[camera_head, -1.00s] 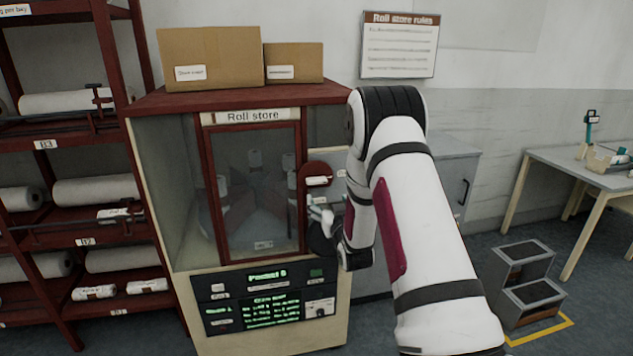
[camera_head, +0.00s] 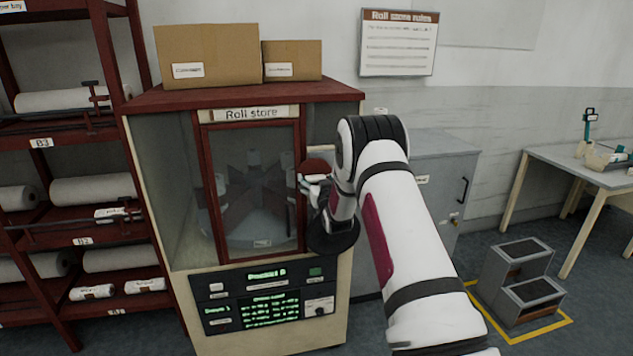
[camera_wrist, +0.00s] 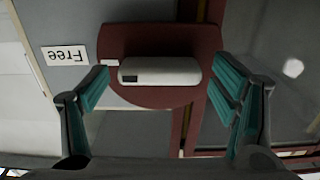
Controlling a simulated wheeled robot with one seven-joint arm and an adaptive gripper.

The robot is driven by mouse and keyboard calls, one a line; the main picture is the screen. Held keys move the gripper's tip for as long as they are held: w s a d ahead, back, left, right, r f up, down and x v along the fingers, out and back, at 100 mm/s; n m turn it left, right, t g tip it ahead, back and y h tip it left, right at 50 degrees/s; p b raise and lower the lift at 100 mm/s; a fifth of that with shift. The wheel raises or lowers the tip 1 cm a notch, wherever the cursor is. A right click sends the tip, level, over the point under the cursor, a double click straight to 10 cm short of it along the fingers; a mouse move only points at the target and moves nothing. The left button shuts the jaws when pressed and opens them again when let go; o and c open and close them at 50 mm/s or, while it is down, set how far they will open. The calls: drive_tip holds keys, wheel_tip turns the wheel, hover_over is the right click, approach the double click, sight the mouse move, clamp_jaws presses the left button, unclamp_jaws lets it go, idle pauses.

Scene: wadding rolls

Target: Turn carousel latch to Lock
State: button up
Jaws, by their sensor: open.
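The Roll store cabinet (camera_head: 228,309) has a red-framed glass door, with a carousel behind the glass. The carousel latch is a pale bar handle (camera_wrist: 160,71) on a dark red rounded plate (camera_wrist: 118,38) in the wrist view. The plate (camera_head: 316,168) also shows at the right side of the door in the head view. The bar lies level in the wrist view, beside an upside-down "Free" label (camera_wrist: 66,56). My gripper (camera_wrist: 165,88) is open, its teal-padded fingers on either side of the bar with visible gaps. In the head view my gripper partly hides the latch.
Cardboard boxes (camera_head: 208,55) stand on the cabinet top. A red rack (camera_head: 70,133) with white rolls is at the left. A grey cabinet (camera_head: 440,185), a step stool (camera_head: 520,280) and a table (camera_head: 570,165) are at the right.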

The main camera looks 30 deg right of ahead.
drive_tip(key=c, duration=1.2)
drive_tip(key=shift+o, duration=0.2)
drive_tip(key=shift+m, duration=0.4)
drive_tip(key=m, duration=0.3)
drive_tip(key=shift+d+m, duration=0.1)
drive_tip(key=shift+m, duration=0.3)
drive_tip(key=m, duration=0.4)
drive_tip(key=shift+d+b, duration=0.1)
drive_tip(key=shift+b, duration=0.2)
drive_tip(key=shift+s+f+m, duration=0.1)
drive_tip(key=shift+m, duration=2.25)
drive_tip(key=shift+f+m, duration=0.1)
drive_tip(key=shift+m, duration=2.25)
